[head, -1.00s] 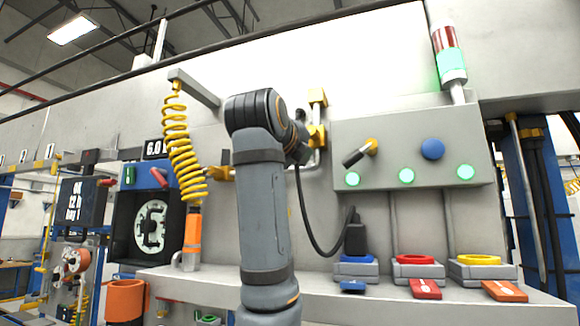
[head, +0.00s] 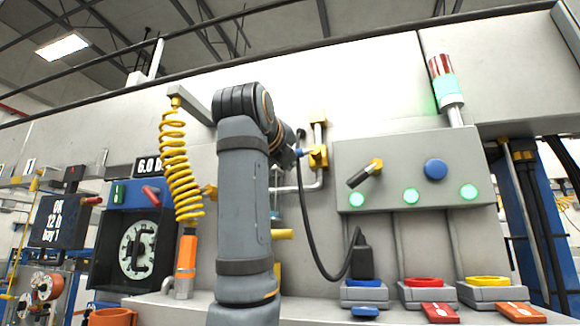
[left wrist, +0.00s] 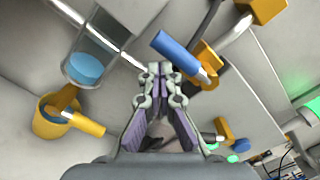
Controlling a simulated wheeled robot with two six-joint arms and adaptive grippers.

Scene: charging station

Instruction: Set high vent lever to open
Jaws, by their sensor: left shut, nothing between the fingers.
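The vent lever that I take for the high one has a blue handle on a yellow valve body (head: 317,156), fitted on a grey pipe on the wall right of my left arm. In the left wrist view the blue handle (left wrist: 174,50) slants from upper left to lower right, meeting its yellow body (left wrist: 207,62). My left gripper (left wrist: 160,68) is shut and empty, its tips beside the handle's lower left side; whether they touch cannot be told. In the head view my left wrist hides most of the gripper. My right gripper is not in view.
A clear cylinder with blue inside (left wrist: 86,68) and a lower yellow fitting (left wrist: 92,126) are left of the gripper. The grey panel (head: 400,150) with a knob, blue button and green lamps is at right. A black cable (head: 318,250) hangs between. A yellow coil (head: 180,175) hangs left.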

